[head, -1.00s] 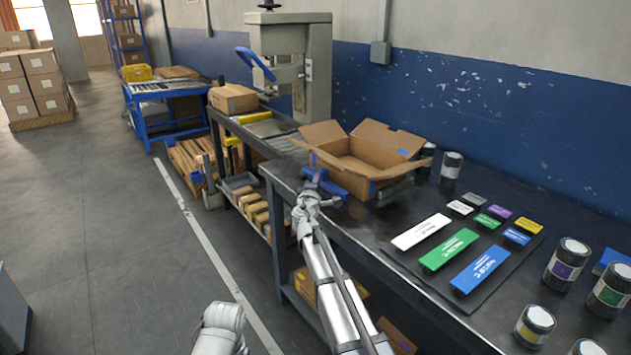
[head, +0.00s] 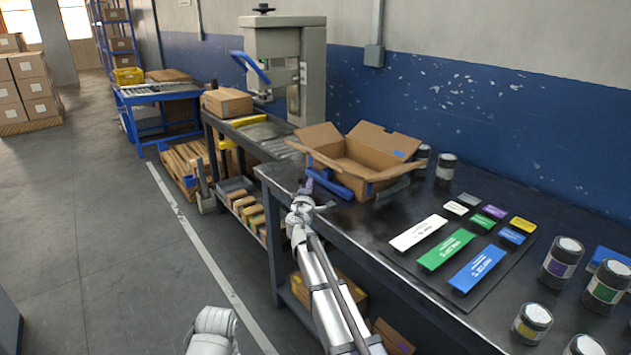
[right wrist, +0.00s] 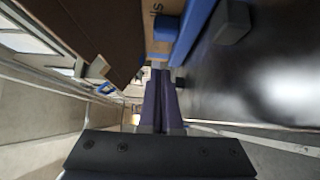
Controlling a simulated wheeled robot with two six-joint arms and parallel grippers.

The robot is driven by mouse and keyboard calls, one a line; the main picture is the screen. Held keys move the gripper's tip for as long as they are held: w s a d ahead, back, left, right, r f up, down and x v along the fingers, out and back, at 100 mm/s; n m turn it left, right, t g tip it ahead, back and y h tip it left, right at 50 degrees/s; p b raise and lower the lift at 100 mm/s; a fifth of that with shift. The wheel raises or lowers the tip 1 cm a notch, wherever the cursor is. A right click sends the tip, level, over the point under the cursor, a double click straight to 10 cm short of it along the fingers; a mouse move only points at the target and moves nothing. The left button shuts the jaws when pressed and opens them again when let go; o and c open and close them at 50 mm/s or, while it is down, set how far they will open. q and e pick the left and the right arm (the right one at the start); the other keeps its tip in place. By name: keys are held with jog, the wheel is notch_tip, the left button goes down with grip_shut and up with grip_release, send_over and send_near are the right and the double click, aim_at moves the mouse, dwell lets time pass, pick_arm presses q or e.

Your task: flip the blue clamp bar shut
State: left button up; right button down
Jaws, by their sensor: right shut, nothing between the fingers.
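The blue clamp bar (head: 334,188) lies low along the near left side of the open cardboard box (head: 375,160) on the dark bench. In the right wrist view a long blue bar (right wrist: 193,28) runs beside the cardboard, just beyond the fingertips. My right gripper (head: 309,184) is at the bar's left end, near the bench edge. Its dark purple fingers (right wrist: 163,82) are shut together with nothing between them. I cannot tell whether they touch the bar. Only a grey link of my left arm shows at the bottom of the head view; its fingers are not visible.
A grey machine with a blue handle (head: 251,66) stands behind the box. Coloured labels lie on a dark mat (head: 470,300) to the right, with several jars (head: 561,262) beyond. The bench's (head: 365,225) near edge runs beside my right arm.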

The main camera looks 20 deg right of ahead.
jog(key=v, duration=0.8)
jog(key=shift+s, duration=0.2)
jog(key=s+a+r+m+g+y+p, duration=0.1)
jog(key=s+a+m+g+y+p, duration=0.1)
jog(key=s+a+g+p, duration=0.3)
jog(key=s+a+m+g+y+p, duration=0.2)
jog(key=s+a+m+g+p, duration=0.2)
jog(key=s+p, duration=0.7)
jog(key=s+a+r+m+g+y+p, duration=0.1)
jog(key=s+a+g+p, duration=0.6)
jog(key=s, duration=1.4)
jog(key=shift+s+a+r+m+g+y+p, duration=0.35)
jog(key=shift+a+m+y+p, duration=0.45)
jog(key=shift+m, duration=0.3)
jog(key=shift+w, duration=0.1)
